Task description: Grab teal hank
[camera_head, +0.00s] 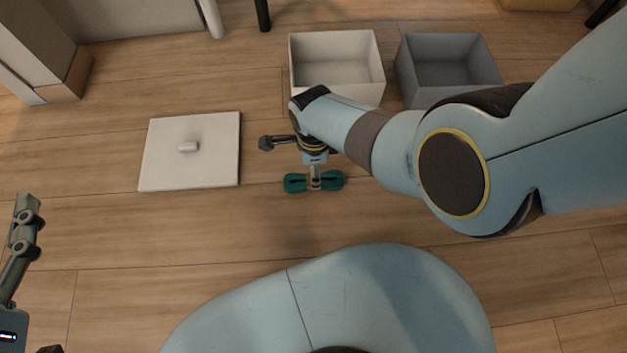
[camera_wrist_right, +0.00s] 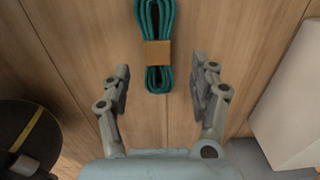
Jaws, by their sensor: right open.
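The teal hank (camera_head: 295,183) lies on the wood-plank surface, with loops to either side of its middle. In the right wrist view the hank (camera_wrist_right: 168,22) is bound by a tan band (camera_wrist_right: 157,53). My right gripper (camera_head: 315,178) is over the hank's middle in the head view and partly hides it.
The planks in front of the hank are clear.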

